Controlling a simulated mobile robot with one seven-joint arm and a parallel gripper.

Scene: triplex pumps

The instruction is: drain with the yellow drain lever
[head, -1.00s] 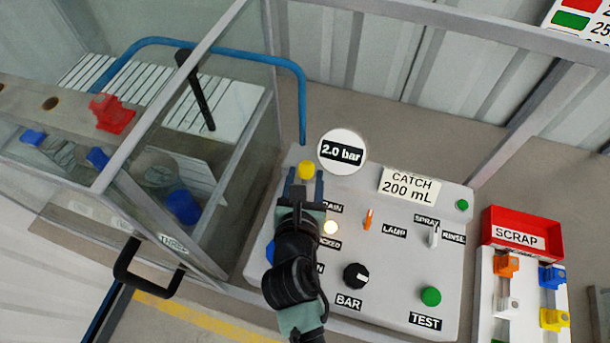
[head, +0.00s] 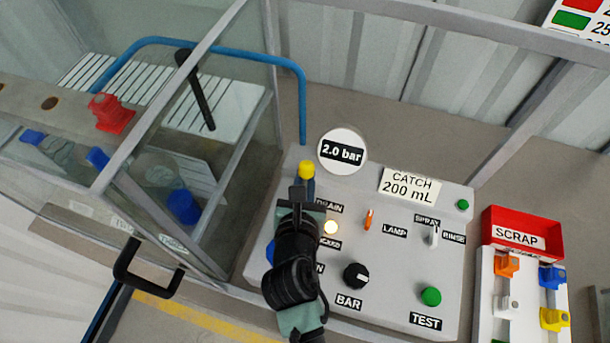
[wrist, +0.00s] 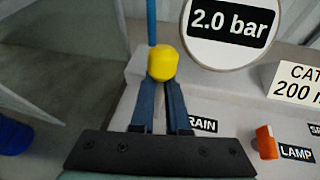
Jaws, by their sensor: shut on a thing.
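The yellow drain lever (head: 306,169) stands at the upper left of the grey control panel (head: 395,290), beside the DRAIN label (head: 330,206). Its yellow knob also shows in the wrist view (wrist: 163,62). My gripper (head: 305,187) is shut on the lever just below the knob; in the wrist view its two blue fingers (wrist: 162,88) meet there. The lever's stem is mostly hidden by the fingers. The gauge (head: 342,151) reads 2.0 bar and the CATCH sign (head: 408,187) reads 200 mL.
A lit lamp (head: 330,227), an orange lever (head: 368,219), a black BAR knob (head: 356,276) and a green TEST button (head: 431,296) are on the panel. The glass-walled cabinet (head: 235,130) stands close on the left. A red SCRAP tray (head: 522,220) is at right.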

